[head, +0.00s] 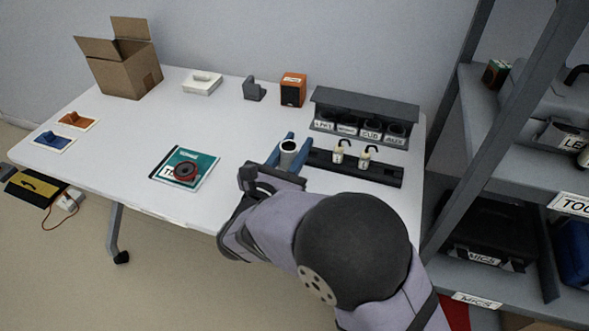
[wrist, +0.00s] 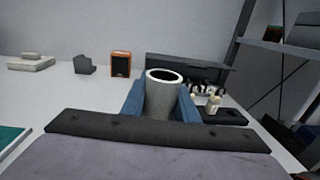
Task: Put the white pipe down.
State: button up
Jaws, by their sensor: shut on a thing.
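The white pipe (head: 288,147), grey-white with a dark open top end, stands roughly upright between the blue fingers of my gripper (head: 293,152). My gripper is shut on it over the right part of the white table (head: 225,110). In the wrist view the pipe (wrist: 163,98) is upright with its round rim facing up, a blue finger on each side of it. Its lower end is hidden by my gripper, so I cannot tell whether it touches the table.
A black rail with two small pale bottles (head: 338,156) lies close right of the pipe. Behind stands a grey labelled holder (head: 365,112), with an orange speaker (head: 292,89) left of it. A teal book (head: 185,168) bears a dark red ring. The table's middle is clear.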

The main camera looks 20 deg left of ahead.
jog(key=shift+f+b, duration=0.35)
jog(key=shift+f, duration=2.55)
jog(key=shift+f, duration=0.1)
jog(key=shift+f, duration=0.1)
jog(key=o, duration=1)
jog(key=shift+o, duration=0.2)
jog(key=shift+r, duration=0.25)
jog(key=s, duration=0.8)
jog(key=s+a, duration=0.1)
jog(key=s, duration=0.3)
